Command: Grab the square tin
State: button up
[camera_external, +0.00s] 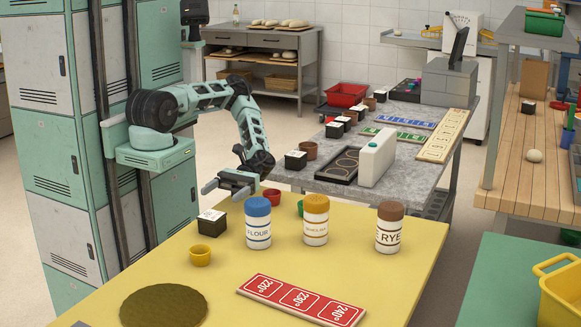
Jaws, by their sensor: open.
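A small square black tin (211,223) with a white top stands on the yellow table (370,290), near its far left edge. Similar black tins with white tops stand on the grey table behind, one at its near left corner (295,160) and another farther back (334,130). My gripper (228,188) is open and appears empty. It hangs above the far edge of the yellow table, above and slightly right of the tin in the picture, apart from it. The exact height and depth between them are hard to tell.
A yellow cup (201,256) stands just in front of the tin. The flour jar (258,223) is close on its right, with an orange-lidded jar (316,220) and the rye jar (389,227) beyond. A red cup (271,197) stands behind. A round mat (163,306) and red temperature strip (300,300) lie in front.

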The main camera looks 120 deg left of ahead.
send_near(205, 220)
jog(key=shift+d+f, duration=0.1)
jog(key=shift+d, duration=0.4)
jog(key=shift+w+d+p, duration=0.1)
jog(key=shift+d+p, duration=0.75)
jog(key=shift+d, duration=2.75)
jog(key=c, duration=1.2)
